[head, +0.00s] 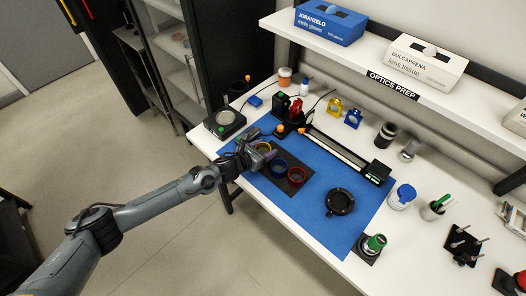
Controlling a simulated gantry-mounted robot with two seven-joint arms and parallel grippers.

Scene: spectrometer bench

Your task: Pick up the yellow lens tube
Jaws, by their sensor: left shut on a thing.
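The yellow lens tube (265,146) shows as a yellow ring at the left end of a dark tray (291,187) on the blue mat. My left gripper (259,156) reaches in from the left and is shut on the yellow tube, covering part of it. Whether the tube is lifted clear of the tray cannot be told. A blue-ringed tube (278,166) and a red-ringed tube (297,174) sit in the tray just to its right. My right gripper is not in view.
A rail instrument (336,150) lies behind the tray. A black round mount (340,202) stands to the right on the blue mat (310,216). A round-topped device (225,121) stands left of the mat. The mat's front part is clear. A shelf (400,60) overhangs the back.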

